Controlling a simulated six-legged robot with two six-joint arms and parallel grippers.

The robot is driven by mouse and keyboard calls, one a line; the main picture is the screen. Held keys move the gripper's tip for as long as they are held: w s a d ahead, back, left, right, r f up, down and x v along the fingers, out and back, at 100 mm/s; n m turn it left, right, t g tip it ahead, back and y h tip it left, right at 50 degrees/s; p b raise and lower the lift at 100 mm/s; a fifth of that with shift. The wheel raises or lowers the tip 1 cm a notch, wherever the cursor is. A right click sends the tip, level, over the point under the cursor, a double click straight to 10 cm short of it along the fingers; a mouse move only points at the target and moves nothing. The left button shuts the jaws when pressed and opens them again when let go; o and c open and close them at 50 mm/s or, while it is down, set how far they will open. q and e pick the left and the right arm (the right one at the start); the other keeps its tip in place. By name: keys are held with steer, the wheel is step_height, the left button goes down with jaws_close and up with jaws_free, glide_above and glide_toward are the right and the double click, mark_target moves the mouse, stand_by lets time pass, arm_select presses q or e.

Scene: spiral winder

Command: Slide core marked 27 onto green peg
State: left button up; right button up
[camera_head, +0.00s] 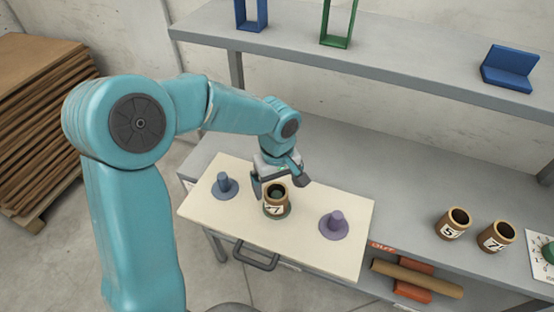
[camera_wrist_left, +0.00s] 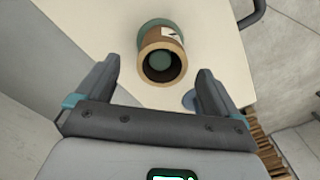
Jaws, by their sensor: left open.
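A brown cardboard core (camera_head: 275,199) with a white label stands upright on the cream board (camera_head: 300,258), around the green peg, whose green base (camera_head: 289,214) shows under it. A 7 shows on the label; the rest is hard to read. In the left wrist view the core (camera_wrist_left: 161,44) shows from above, with the green peg (camera_wrist_left: 160,61) inside its bore. My left gripper (camera_head: 278,187) is open, just above and behind the core. In the wrist view its fingers (camera_wrist_left: 155,85) are spread apart with the core between and beyond them, not gripped. My right gripper is out of view.
A blue peg (camera_head: 223,185) stands left of the core and a purple peg (camera_head: 335,224) right of it. Two more labelled cores (camera_head: 453,224) (camera_head: 497,237) stand at right on the grey bench. A shelf (camera_head: 390,66) with blue and green frames runs behind.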

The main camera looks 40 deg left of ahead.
arm_select(q)
step_height(320, 180, up, 12)
steer(key=shift+f, duration=0.2)
steer(key=shift+s+d, duration=0.1)
stand_by(0.5)
